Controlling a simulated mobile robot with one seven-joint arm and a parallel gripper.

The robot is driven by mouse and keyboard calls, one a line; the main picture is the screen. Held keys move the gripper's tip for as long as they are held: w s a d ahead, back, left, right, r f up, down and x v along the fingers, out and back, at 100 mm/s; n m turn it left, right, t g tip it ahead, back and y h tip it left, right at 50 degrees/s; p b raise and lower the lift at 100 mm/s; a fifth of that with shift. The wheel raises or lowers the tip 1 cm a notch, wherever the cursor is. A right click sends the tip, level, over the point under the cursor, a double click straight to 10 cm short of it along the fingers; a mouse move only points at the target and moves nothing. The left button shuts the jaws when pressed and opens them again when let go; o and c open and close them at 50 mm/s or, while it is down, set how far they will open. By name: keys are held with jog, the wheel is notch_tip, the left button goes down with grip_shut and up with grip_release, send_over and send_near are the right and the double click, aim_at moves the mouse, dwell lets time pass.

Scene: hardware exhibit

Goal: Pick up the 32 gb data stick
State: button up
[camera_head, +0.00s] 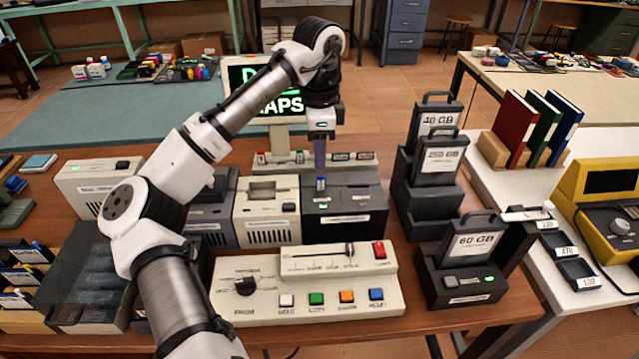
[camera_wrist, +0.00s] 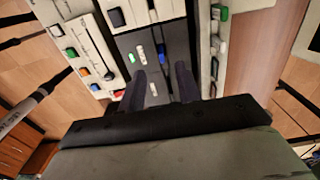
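No 32 GB marking is readable, so I cannot tell which stick it names. A small blue stick (camera_head: 321,184) shows at the dark box (camera_head: 345,207), just below my gripper (camera_head: 320,150). In the wrist view a blue piece (camera_wrist: 162,54) lies ahead of the gap between my fingertips (camera_wrist: 160,72). My two dark fingers are apart with nothing seen between them. Other small coloured sticks, such as a green one (camera_wrist: 222,12), sit in the pale strip (camera_wrist: 208,75) beside the dark box. In the head view this strip stands behind the box.
A pale control panel (camera_head: 310,306) with coloured buttons stands in front. Dark drives labelled 40 GB (camera_head: 438,120) and 60 GB (camera_head: 472,245) stand at the right. A monitor (camera_head: 245,75) is behind my arm. Pale and grey boxes (camera_head: 90,190) crowd the left.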

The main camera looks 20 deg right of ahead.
aim_at(321, 176)
jog(key=shift+d+f+p, duration=0.2)
jog(key=shift+f+p, duration=0.45)
jog(key=shift+f, duration=3.15)
grip_shut()
